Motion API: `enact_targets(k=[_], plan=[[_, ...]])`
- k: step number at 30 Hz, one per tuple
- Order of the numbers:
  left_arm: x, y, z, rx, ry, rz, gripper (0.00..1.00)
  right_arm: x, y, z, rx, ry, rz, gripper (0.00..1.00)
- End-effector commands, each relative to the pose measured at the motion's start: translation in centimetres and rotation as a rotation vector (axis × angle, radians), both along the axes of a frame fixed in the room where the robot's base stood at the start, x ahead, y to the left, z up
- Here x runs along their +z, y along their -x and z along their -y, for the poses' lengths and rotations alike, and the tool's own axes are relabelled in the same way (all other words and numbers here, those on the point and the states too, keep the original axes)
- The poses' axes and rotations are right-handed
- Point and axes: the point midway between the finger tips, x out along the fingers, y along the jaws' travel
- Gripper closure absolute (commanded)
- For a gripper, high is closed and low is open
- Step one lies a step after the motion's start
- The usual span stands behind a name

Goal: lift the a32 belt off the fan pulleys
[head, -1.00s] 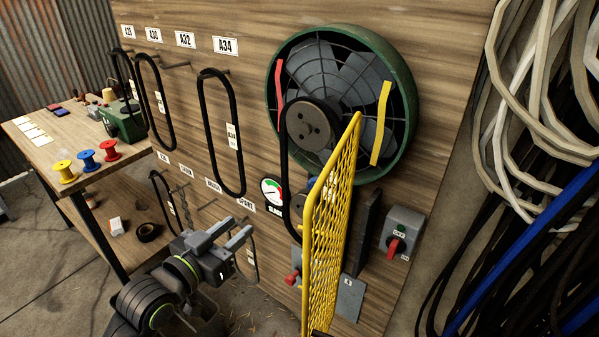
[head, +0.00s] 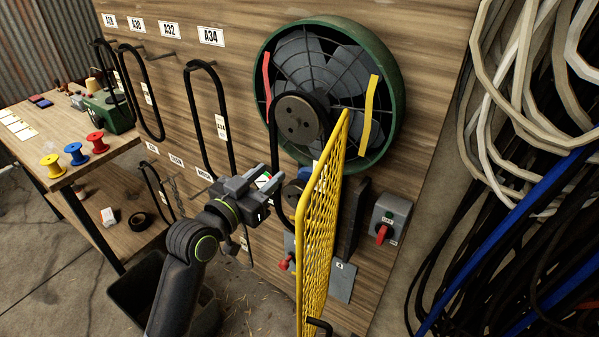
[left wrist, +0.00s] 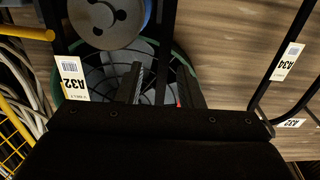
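The A32 belt (head: 273,140) is a black loop on the fan pulleys. It runs from the large grey upper pulley (head: 298,118) down toward a lower pulley, partly hidden by the yellow guard. Its white A32 tag (left wrist: 72,78) shows in the left wrist view. My left gripper (head: 266,183) is beside the belt's left strand, below the upper pulley. In the left wrist view its fingers (left wrist: 160,88) are apart, with a belt strand (left wrist: 165,45) showing between them; I cannot tell whether they touch it. My right gripper is not in view.
A yellow mesh guard (head: 322,215) stands out from the board right of the belt. A red-handled switch (head: 383,232) is on the right. Spare belts, including one under the A34 label (head: 210,36), hang at left. A workbench (head: 84,161) with spools stands far left.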

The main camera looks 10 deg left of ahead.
Motion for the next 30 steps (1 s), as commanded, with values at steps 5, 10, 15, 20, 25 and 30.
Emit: enact_targets(k=[5,10,15,20,25,30], plan=[[0.0,-0.8,0.2,0.000,0.001,0.000,0.66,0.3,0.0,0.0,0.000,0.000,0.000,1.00],[0.2,-2.5,0.7,0.000,0.002,-0.001,0.66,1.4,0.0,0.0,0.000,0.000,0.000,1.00],[0.0,-4.5,1.2,0.000,0.002,-0.001,0.66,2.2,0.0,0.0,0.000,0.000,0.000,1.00],[-0.1,-5.4,1.6,0.000,0.000,0.001,0.66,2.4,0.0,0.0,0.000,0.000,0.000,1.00],[-0.2,-5.5,1.6,0.000,0.000,0.001,0.66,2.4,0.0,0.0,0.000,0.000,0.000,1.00],[-0.2,-5.5,1.6,0.001,0.000,0.000,0.78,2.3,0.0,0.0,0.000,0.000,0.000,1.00]])
